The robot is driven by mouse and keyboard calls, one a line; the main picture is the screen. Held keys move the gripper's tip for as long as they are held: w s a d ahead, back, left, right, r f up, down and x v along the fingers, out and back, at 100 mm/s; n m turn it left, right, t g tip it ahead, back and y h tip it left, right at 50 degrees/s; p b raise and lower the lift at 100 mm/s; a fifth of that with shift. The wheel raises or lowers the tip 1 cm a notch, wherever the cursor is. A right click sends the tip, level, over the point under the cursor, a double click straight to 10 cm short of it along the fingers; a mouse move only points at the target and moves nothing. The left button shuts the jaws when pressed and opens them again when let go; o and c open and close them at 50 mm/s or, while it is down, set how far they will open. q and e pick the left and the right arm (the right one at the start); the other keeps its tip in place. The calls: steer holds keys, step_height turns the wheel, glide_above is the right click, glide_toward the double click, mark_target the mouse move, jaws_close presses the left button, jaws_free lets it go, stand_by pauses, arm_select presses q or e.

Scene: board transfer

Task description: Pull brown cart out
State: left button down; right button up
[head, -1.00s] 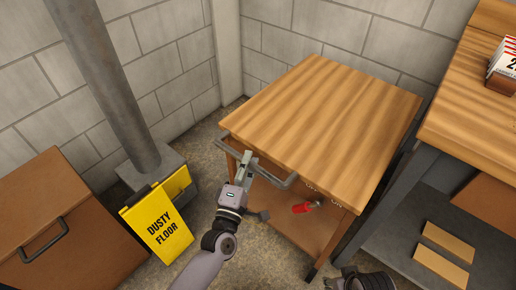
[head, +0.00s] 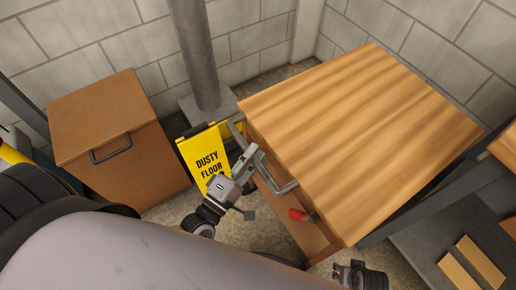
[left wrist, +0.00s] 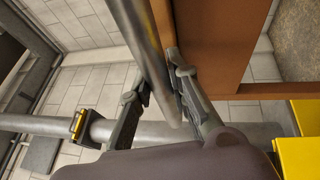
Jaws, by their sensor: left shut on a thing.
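The brown cart has a striped wooden top (head: 365,130), an orange-brown body and a grey bar handle (head: 282,187) on its front side. My left gripper (head: 248,158) is shut on this handle near its left end. In the left wrist view the handle bar (left wrist: 148,50) runs between the two fingers of my left gripper (left wrist: 160,82), close to the cart's brown panel (left wrist: 212,45). My right gripper (head: 350,272) shows only in part at the bottom edge, apart from the cart. Its finger opening cannot be made out.
A yellow "dusty floor" sign (head: 206,163) stands close to the cart's left side, by a grey pillar (head: 195,50). A brown cabinet (head: 118,140) stands at left. A red-handled tool (head: 298,215) shows at the cart's front. A grey workbench (head: 420,235) is at right.

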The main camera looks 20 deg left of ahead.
arm_select(q)
steer(key=shift+f, duration=0.1)
steer(key=c, duration=1.5)
jaws_free()
steer(key=v, duration=1.2)
